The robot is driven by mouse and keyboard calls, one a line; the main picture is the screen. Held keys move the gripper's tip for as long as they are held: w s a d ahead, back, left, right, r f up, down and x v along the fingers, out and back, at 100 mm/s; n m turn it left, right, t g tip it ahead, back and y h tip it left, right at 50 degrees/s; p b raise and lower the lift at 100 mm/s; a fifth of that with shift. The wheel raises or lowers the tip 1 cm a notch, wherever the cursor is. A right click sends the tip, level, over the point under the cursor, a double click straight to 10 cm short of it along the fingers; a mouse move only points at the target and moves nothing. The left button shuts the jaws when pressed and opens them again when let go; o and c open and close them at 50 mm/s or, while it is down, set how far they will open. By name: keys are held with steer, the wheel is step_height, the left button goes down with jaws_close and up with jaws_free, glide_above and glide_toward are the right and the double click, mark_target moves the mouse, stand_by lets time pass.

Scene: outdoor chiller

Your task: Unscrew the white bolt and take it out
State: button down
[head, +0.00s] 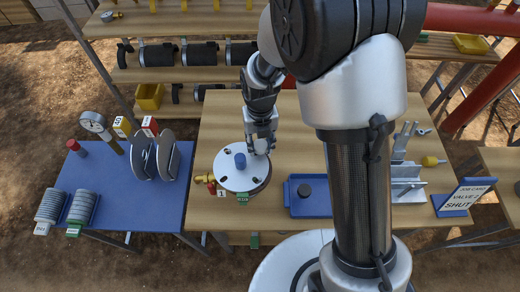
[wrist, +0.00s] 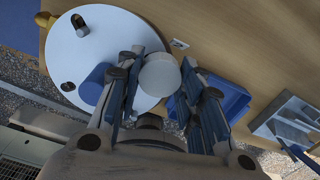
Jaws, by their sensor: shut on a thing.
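A round white disc (head: 238,182) with dark holes and a blue cylinder (head: 240,160) at its middle lies on the wooden table. In the wrist view, the disc (wrist: 120,33) fills the upper left and the blue cylinder (wrist: 93,84) is partly behind a finger. My gripper (head: 262,143) points down over the disc's right side. In the wrist view, its fingers are closed on both sides of the white bolt (wrist: 160,75), whose round head shows. The bolt's shank is hidden, so I cannot tell whether it is still in its hole.
A blue tray (head: 309,208) with a dark round piece stands right of the disc. Yellow and red fittings (head: 205,179) are at the disc's left. A blue table (head: 120,195) with plates and a gauge is farther left. A "valve shut" card (head: 464,195) stands at right.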

mark_target(260, 145)
steer(key=shift+r+p, duration=1.6)
steer(key=shift+r, duration=0.85)
steer(key=c, duration=1.7)
jaws_free()
jaws_close()
